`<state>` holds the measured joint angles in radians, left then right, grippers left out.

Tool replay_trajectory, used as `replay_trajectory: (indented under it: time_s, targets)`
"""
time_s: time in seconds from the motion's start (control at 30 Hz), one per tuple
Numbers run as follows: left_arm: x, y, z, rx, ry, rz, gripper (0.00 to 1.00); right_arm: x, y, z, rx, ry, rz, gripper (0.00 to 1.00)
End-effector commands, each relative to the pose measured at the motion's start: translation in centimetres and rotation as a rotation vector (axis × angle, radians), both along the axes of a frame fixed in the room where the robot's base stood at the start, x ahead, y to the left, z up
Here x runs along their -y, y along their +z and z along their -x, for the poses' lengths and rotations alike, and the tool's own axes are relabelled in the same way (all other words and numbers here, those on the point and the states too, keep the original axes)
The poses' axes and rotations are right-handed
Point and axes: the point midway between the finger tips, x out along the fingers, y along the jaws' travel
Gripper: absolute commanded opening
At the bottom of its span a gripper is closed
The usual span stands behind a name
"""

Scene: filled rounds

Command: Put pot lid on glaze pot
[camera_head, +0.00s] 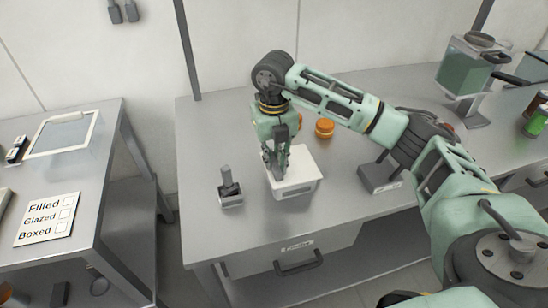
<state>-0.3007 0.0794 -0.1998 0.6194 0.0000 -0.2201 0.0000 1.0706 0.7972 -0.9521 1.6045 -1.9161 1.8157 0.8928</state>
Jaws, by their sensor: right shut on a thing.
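The glaze pot (303,189) is a white, squarish container with a small dark label on its front, standing on the metal workbench (355,205). My right gripper (276,172) points down over the left part of the pot's top. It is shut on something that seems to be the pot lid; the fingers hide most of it. I cannot tell from this view whether the lid touches the pot's rim all round. My left gripper is not in view.
A small dark holder with a tool (230,190) stands left of the pot. An orange jar (324,128) stands behind it. A grey box (378,177) sits to the right. A glass-sided machine (467,70) is at the back right. A Filled/Glazed/Boxed card (47,219) lies on the left table.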

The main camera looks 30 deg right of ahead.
Motion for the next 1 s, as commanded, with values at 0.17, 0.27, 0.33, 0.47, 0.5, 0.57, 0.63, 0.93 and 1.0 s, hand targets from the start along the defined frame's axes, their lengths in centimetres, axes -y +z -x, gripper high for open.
replay_trajectory:
  time_s: [0.17,0.27,0.33,0.47,0.5,0.57,0.63,0.93,1.0]
  targets:
    - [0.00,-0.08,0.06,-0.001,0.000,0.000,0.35,0.00,0.02,0.02,0.000,0.000,0.000,0.00]
    - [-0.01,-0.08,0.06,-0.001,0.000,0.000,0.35,0.00,0.02,0.01,0.000,0.000,0.000,0.00]
    - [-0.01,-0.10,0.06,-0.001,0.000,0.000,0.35,0.00,-0.01,0.01,0.000,0.000,0.000,0.00]
    - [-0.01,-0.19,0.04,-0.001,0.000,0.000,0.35,0.00,-0.12,0.01,0.000,0.000,0.000,0.00]
    - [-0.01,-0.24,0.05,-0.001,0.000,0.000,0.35,0.00,-0.17,0.01,0.000,0.000,0.000,0.00]
    - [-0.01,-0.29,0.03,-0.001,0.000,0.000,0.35,0.00,-0.25,0.01,0.000,0.000,0.000,0.00]
    - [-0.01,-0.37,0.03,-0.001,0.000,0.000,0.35,0.00,-0.34,0.01,0.000,0.000,0.000,0.00]
    - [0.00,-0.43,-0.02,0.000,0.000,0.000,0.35,0.00,-0.43,0.01,0.000,0.000,0.000,0.29]
    - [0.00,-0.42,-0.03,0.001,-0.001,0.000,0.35,0.00,-0.43,0.01,0.000,0.000,0.000,0.35]
